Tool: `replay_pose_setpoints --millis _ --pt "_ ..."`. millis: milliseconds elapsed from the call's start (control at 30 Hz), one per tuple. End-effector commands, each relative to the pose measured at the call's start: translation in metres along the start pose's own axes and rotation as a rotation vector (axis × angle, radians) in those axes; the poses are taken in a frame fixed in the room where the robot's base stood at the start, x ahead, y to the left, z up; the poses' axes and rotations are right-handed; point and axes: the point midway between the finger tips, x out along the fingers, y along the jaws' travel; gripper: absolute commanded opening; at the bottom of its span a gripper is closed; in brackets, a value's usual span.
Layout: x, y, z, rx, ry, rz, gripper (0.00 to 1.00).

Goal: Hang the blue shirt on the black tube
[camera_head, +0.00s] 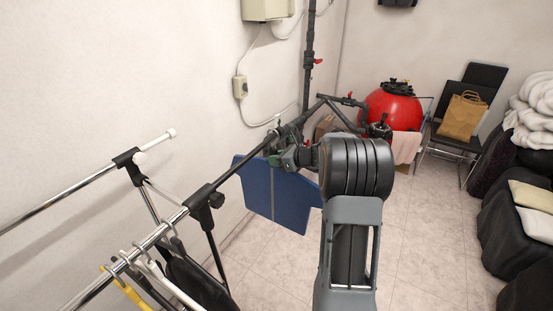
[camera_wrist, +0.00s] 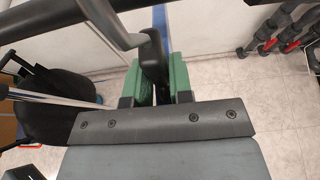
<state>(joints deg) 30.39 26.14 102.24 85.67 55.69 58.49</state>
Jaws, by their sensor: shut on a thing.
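The blue shirt (camera_head: 272,197) hangs below my gripper (camera_head: 278,156) in the head view, spread flat and slightly tilted. In the wrist view a strip of it (camera_wrist: 159,18) shows beyond the fingers. My gripper's green pads (camera_wrist: 160,78) are shut on the dark neck of its hanger (camera_wrist: 153,58). The black tube (camera_head: 245,170) slants from the chrome rack toward the far wall and passes right beside my gripper. It crosses the upper left of the wrist view (camera_wrist: 60,22), close to the hanger's top. I cannot tell whether the hook rests on the tube.
A chrome clothes rack (camera_head: 150,236) with several hangers and dark clothes stands at the lower left. A second chrome rail (camera_head: 75,198) runs near the left wall. A red pool filter (camera_head: 391,107) and a chair (camera_head: 463,130) stand behind. The tiled floor (camera_head: 420,235) at right is clear.

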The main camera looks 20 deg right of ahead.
Motion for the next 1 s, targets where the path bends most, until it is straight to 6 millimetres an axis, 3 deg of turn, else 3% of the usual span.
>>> replay_pose_setpoints --millis 1000 --pt "0.0084 0.0000 0.0040 -0.001 -0.001 0.000 0.00"
